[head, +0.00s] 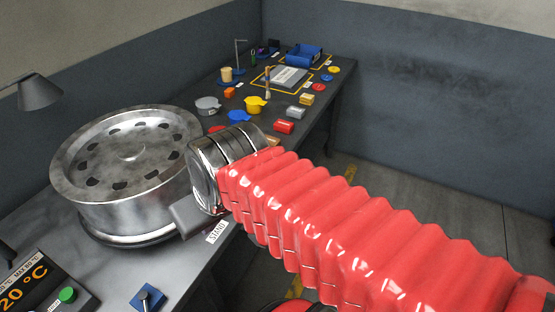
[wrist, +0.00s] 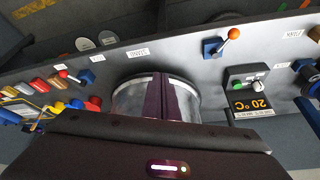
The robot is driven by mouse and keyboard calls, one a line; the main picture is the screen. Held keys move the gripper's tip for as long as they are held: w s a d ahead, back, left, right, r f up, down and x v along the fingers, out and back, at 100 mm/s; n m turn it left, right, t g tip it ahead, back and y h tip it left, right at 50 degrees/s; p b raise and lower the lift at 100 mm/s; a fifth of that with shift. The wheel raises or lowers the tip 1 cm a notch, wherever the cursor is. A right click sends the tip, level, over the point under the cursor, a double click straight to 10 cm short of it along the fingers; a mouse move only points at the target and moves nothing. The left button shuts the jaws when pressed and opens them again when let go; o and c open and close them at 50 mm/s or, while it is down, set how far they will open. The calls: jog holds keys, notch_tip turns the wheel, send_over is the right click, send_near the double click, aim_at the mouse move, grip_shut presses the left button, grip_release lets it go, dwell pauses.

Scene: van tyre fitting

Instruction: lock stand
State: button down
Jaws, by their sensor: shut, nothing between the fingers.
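A large silver wheel rim (head: 130,165) lies flat on a round stand (head: 115,240) at the left of the bench. A label reading STAND (head: 217,231) is on the bench edge in front of it. In the wrist view, a lever with an orange knob (wrist: 232,34) rises from a blue base (wrist: 212,47), to the right of the STAND label. That blue base also shows at the bottom of the head view (head: 148,297). My gripper (wrist: 162,79) is shut and empty, its dark fingers in front of the rim and apart from the lever. In the head view my arm mostly hides it.
A temperature display (wrist: 252,104) reading 20 °C, with a green button, stands beside the lever. Another lever with a red knob (wrist: 64,74) is on the other side of the rim. Several small coloured items and a blue tray (head: 304,55) stand farther along the bench.

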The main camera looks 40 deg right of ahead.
jog(key=w+d+f+m+t+y, duration=0.1)
jog(key=w+d+f+m+y, duration=0.35)
jog(key=w+d, duration=0.3)
jog(key=w+d+f+m+t+y, duration=0.1)
jog(key=w+d+f+m+y, duration=0.35)
jog(key=w+d, duration=0.3)
jog(key=s+d+f+m+t+h, duration=0.1)
jog(key=d+f+m+t+h, duration=0.2)
jog(key=d, duration=1.1)
jog(key=s+d+f+m+t+h, duration=0.1)
jog(key=d+f+m+t+h, duration=0.1)
jog(key=d+f+m+t, duration=0.3)
jog(key=d+f+t, duration=0.1)
jog(key=d+f, duration=0.3)
jog(key=d, duration=0.5)
jog(key=shift+s+t+h, duration=0.15)
jog(key=shift+t+h, duration=0.25)
